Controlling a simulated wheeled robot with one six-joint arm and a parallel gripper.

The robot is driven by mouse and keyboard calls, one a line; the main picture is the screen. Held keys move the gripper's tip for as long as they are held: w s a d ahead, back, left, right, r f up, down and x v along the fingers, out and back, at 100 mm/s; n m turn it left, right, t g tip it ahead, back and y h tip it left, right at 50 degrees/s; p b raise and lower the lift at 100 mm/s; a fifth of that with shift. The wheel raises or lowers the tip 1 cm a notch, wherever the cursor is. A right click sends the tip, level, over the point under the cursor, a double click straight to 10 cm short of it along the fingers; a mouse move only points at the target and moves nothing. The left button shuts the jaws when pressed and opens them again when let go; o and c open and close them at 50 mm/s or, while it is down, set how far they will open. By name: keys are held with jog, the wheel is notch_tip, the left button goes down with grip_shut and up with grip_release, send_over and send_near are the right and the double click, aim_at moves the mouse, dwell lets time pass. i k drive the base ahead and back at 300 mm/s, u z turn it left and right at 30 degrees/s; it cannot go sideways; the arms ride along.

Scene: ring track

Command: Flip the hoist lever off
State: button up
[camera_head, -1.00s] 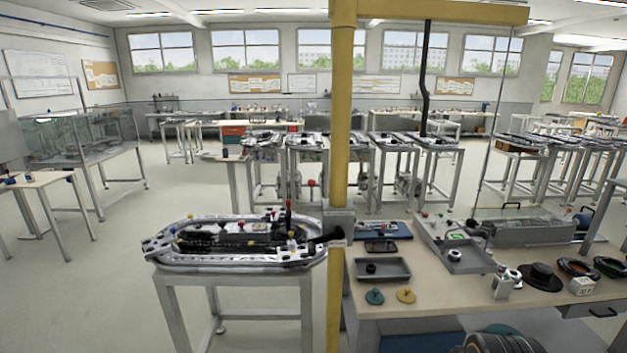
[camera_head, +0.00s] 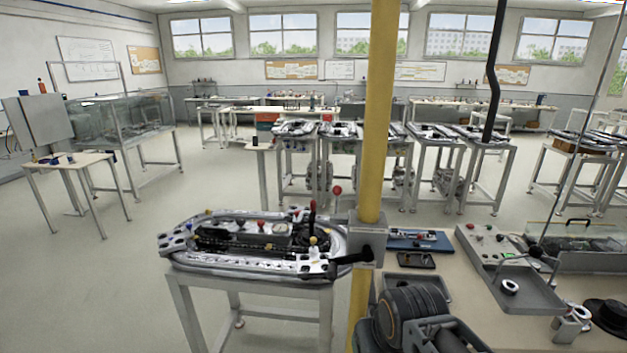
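A yellow post (camera_head: 378,120) stands right of centre and carries a grey box (camera_head: 368,240). A black lever (camera_head: 350,258) sticks out of this box to the left, roughly level, beside the ring track (camera_head: 190,258). Its likeness to a hoist lever is all I can go by; I see no label. An upright dark lever with a red tip (camera_head: 312,212) stands at the track's right end. A dark ribbed part of my arm (camera_head: 405,318) shows at the bottom, right of the post. My gripper's fingers do not show, and nothing is seen touching the black lever.
The workbench (camera_head: 480,275) at right holds a blue tray (camera_head: 420,241), a grey tray (camera_head: 520,288) and a black hat-shaped piece (camera_head: 608,315). A black hose (camera_head: 494,80) hangs behind. The floor (camera_head: 110,290) at left is clear.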

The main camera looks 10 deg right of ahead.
aim_at(337, 189)
jog(key=u, duration=0.05)
jog(key=i, duration=0.45)
jog(key=u, duration=0.15)
jog(key=k, duration=1)
jog(key=u, duration=1.2)
jog(key=k, duration=0.9)
jog(key=u, duration=0.65)
jog(key=i, duration=2.4)
jog(key=z, duration=0.75)
jog(key=i, duration=1.05)
jog(key=z, duration=1.7)
jog(key=i, duration=0.7)
jog(key=z, duration=0.55)
